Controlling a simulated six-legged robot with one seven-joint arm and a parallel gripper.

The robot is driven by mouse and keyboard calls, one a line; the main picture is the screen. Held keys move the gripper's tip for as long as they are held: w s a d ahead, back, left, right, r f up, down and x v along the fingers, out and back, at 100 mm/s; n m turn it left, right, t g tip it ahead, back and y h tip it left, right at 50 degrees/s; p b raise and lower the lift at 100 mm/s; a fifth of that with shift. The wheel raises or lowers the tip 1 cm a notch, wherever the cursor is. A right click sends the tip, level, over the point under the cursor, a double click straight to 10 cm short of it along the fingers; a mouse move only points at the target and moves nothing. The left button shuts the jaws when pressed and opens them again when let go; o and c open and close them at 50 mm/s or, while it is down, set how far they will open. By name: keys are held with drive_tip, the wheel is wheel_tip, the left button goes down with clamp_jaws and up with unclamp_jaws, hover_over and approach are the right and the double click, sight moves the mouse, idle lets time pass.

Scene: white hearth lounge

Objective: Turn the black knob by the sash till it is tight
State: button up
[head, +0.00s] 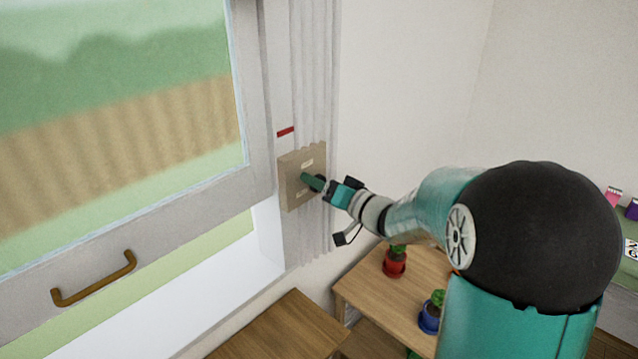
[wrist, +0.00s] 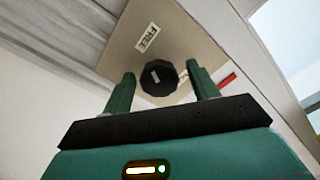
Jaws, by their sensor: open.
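The black knob (wrist: 158,78) shows in the wrist view, with a pale mark on its face. It sits on a beige plate (head: 290,180) beside the window sash (head: 262,110). The plate bears a label (wrist: 147,37) reading "FREE" and a second label partly hidden by the knob. My gripper (wrist: 160,85) is open, with one green finger on each side of the knob. I cannot tell whether the fingers touch it. In the head view my gripper (head: 313,183) is at the plate and mostly hides the knob.
A red strip (head: 285,132) is on the frame above the plate. A curtain (head: 318,100) hangs beside and behind the plate. A brass-coloured handle (head: 94,279) is on the sash's lower rail. Below, a wooden table (head: 365,290) carries a red pot (head: 395,265) and a blue pot (head: 430,318).

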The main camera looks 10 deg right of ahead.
drive_tip(key=shift+w+a, duration=0.15)
drive_tip(key=shift+w, duration=0.15)
drive_tip(key=c, duration=1)
